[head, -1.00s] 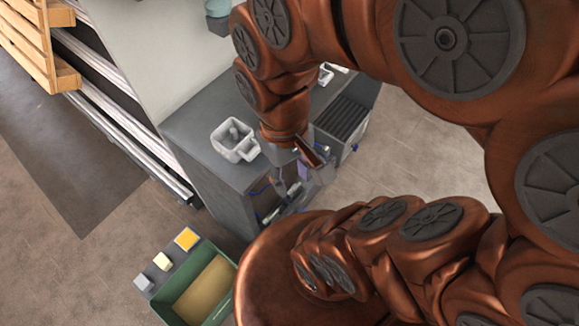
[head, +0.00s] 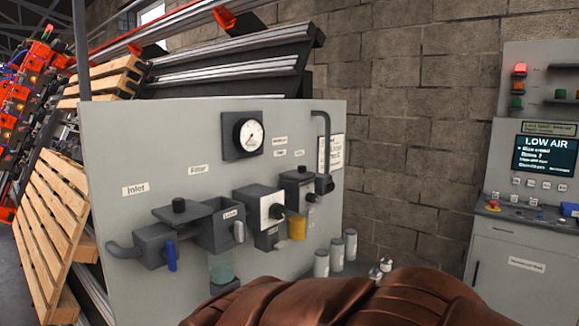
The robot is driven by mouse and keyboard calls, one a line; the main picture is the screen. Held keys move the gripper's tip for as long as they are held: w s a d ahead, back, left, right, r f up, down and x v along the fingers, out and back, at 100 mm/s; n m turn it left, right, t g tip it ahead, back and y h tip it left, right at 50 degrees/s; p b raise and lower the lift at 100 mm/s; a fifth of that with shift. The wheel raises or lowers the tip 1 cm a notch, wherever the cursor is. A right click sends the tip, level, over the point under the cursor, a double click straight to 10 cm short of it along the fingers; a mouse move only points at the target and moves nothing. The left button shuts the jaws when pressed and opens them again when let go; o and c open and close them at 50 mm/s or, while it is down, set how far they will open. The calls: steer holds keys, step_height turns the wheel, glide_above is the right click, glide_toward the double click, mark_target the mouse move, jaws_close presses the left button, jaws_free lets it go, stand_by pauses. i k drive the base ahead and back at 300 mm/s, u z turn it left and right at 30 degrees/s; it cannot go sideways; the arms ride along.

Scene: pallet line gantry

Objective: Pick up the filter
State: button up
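A label reading "Filter" (head: 198,169) is on the grey upright panel (head: 120,150). Below it is a dark grey housing (head: 220,232) with a grey lever on its right. A pale green, see-through bowl (head: 221,268) is beneath that housing. Several whitish cylinders with dark tops, one of them the front cylinder (head: 321,263), stand to the right of the panel fittings; I cannot tell if one is the filter. My gripper is out of view; only a brown part of my arm shows along the bottom and hides what lies below.
A control cabinet (head: 525,260) with a "LOW AIR" screen (head: 545,154) stands right. Wooden pallets (head: 55,220) are left; a block wall is behind.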

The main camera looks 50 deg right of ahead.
mark_target(374, 274)
steer(key=u, duration=0.15)
steer(key=k, duration=0.95)
steer(key=z, duration=2.05)
steer(key=k, duration=0.65)
steer(key=z, duration=0.8)
steer(key=i, duration=2.85)
steer(key=u, duration=1.6)
steer(key=i, duration=0.85)
steer(key=u, duration=0.95)
